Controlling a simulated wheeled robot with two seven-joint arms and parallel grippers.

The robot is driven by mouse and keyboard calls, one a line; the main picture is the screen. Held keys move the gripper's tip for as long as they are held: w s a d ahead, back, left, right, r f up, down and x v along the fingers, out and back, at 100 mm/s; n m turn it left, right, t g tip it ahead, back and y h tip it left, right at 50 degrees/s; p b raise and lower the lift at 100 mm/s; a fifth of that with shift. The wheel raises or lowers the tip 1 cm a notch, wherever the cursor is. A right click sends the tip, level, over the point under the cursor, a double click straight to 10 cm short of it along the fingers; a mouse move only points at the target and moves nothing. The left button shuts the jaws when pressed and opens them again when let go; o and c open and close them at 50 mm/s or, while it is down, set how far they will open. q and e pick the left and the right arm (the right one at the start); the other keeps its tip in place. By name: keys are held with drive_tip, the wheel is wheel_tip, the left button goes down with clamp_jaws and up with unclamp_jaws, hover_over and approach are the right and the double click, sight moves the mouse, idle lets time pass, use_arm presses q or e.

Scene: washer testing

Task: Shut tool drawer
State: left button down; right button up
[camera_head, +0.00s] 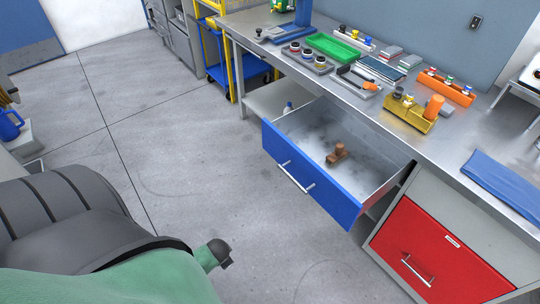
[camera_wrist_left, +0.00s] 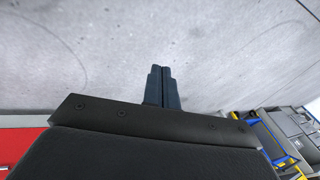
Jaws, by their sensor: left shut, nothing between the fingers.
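The blue-fronted drawer (camera_head: 308,176) under the workbench is pulled well out in the head view. Its metal handle (camera_head: 295,178) is on the front panel, and a small brown object (camera_head: 338,153) lies inside it. My left gripper (camera_wrist_left: 162,72) shows in the left wrist view with its two dark fingers together, nothing between them and bare floor beyond. It is apart from the drawer. In the head view part of my arm shows at the lower left, short of the drawer front. My right gripper is not in view.
A red drawer (camera_head: 432,252) to the right is shut. The workbench (camera_head: 455,135) carries a green tray (camera_head: 333,47), a yellow holder (camera_head: 408,114), an orange rack (camera_head: 447,87) and a blue cloth (camera_head: 503,178). A yellow-framed cart (camera_head: 237,65) stands behind. The floor before the blue drawer is clear.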

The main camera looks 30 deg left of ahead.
use_arm(q)
drive_tip(key=w+a+r+m+t+b, duration=0.2)
drive_tip(key=w+a+r+m+t, duration=0.45)
drive_tip(key=w+a+r, duration=0.8)
drive_tip(key=w+d+r+m+t+h, duration=0.45)
drive_tip(key=w+r, duration=0.25)
drive_tip(key=r, duration=0.3)
drive_tip(key=m+t+h, duration=0.4)
drive_tip(key=m, duration=0.3)
approach(276, 147)
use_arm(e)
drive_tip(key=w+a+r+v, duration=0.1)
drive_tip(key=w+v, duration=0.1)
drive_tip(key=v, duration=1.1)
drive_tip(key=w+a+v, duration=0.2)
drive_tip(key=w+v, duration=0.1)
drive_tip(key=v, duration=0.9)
use_arm(q)
drive_tip(key=shift+m, duration=0.3)
drive_tip(key=p+x, duration=0.4)
drive_tip(key=x, duration=0.2)
drive_tip(key=shift+w+a+r, duration=0.1)
drive_tip(key=shift+w+r, duration=0.05)
drive_tip(key=shift+w, duration=0.3)
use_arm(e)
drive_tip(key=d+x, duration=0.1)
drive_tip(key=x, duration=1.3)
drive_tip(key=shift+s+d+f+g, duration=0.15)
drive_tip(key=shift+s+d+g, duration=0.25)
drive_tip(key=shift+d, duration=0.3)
